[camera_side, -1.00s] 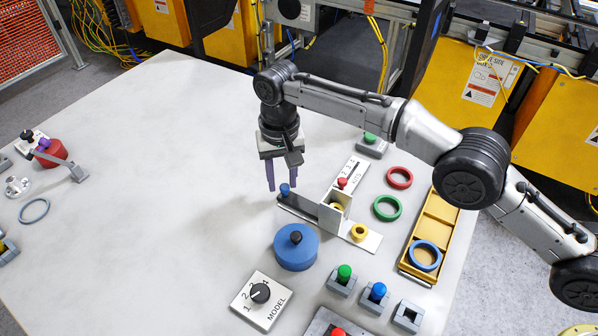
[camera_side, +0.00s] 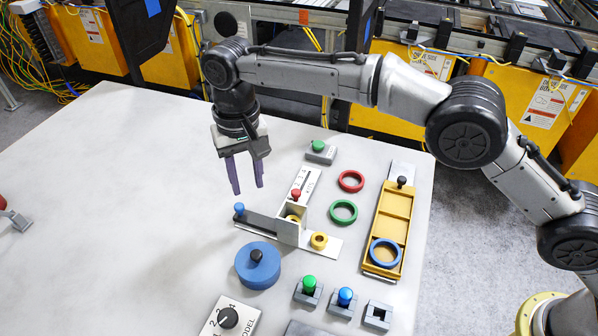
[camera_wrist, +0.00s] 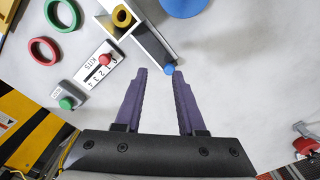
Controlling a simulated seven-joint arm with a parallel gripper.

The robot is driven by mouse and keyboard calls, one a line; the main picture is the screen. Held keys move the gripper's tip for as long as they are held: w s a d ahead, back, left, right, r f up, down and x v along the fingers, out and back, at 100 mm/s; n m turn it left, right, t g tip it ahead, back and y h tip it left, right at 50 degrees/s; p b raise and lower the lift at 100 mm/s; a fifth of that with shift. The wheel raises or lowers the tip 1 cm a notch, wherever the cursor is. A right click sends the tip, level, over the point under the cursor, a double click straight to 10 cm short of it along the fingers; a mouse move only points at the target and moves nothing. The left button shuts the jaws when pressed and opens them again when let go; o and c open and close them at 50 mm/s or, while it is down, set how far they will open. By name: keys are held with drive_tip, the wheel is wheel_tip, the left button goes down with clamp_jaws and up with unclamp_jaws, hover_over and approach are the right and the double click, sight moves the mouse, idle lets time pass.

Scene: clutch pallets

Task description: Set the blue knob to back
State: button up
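The small blue knob (camera_side: 239,209) stands at the left end of a dark slotted rail (camera_side: 262,223) in the side view. The rail runs to a light metal bracket (camera_side: 292,222). The blue knob also shows in the wrist view (camera_wrist: 169,69), close to the fingertips. My gripper (camera_side: 248,189) has two purple fingers, apart and with nothing between them. In the side view the fingertips appear just above and behind the blue knob. In the wrist view my gripper (camera_wrist: 160,76) is open, its tips on either side of the knob's line; contact cannot be seen.
A blue disc (camera_side: 257,266) with a black knob sits in front of the rail. A red knob (camera_side: 296,194) stands on the KITS plate behind the bracket. Red (camera_side: 351,181) and green (camera_side: 343,212) rings and a yellow tray (camera_side: 392,228) lie right. The table's left is largely clear.

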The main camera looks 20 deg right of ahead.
drive_tip(key=s+d+r, duration=0.5)
drive_tip(key=s+d, duration=0.1)
drive_tip(key=s, duration=0.2)
drive_tip(key=shift+d+r, duration=0.25)
drive_tip(key=shift+d, duration=0.1)
drive_tip(key=shift+w, duration=0.1)
